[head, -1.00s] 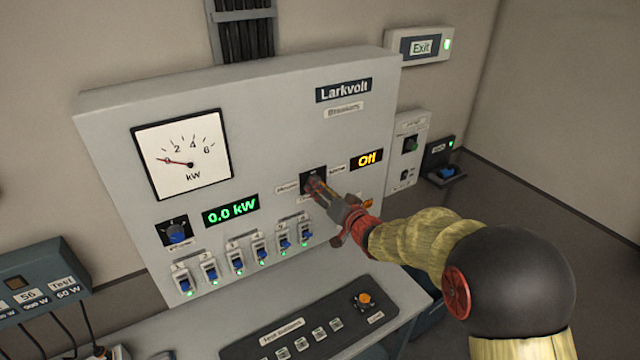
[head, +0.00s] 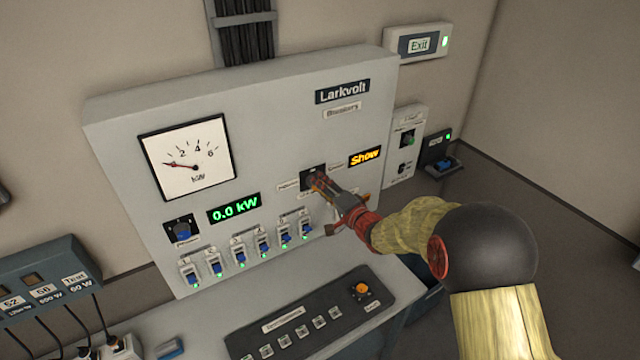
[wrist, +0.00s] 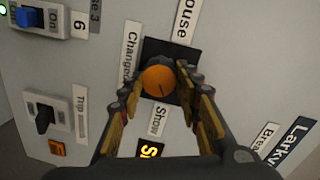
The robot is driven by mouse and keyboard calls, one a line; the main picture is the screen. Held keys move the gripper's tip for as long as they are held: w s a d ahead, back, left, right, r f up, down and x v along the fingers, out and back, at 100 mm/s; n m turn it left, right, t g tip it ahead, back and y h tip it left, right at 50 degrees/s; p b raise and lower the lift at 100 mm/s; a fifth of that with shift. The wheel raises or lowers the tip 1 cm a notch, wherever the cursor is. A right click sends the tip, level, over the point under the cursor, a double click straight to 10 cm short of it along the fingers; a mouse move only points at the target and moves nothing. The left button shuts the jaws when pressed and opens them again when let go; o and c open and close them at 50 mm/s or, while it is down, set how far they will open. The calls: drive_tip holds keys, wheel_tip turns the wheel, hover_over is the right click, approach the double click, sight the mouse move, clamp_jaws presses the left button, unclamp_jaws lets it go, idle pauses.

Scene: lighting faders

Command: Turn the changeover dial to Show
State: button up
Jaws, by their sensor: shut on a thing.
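The changeover dial is an orange round knob (wrist: 158,82) on a black square plate (wrist: 183,58), with a label reading Show beside it in the wrist view. My gripper (head: 318,183) is at the dial, its fingers on both sides of the knob and shut on it; the wrist view also shows the two fingers (wrist: 158,88). In the head view my fingers hide most of the knob. The amber display (head: 365,157) right of the dial reads Show. The grey Larkvolt panel (head: 280,120) carries both.
A row of blue breaker switches (head: 240,258) sits lower left of the dial. A green 0.0 kW display (head: 234,208), a kW meter (head: 187,157) and a blue knob (head: 184,231) are further left. A desk console (head: 310,325) with an orange knob lies below.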

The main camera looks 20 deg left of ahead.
idle(0.3)
drive_tip(key=o, duration=1.2)
drive_tip(key=shift+c, duration=0.2)
drive_tip(key=f+v, duration=0.1)
drive_tip(key=v, duration=1.1)
drive_tip(key=shift+r, duration=0.4)
drive_tip(key=shift+w, duration=0.1)
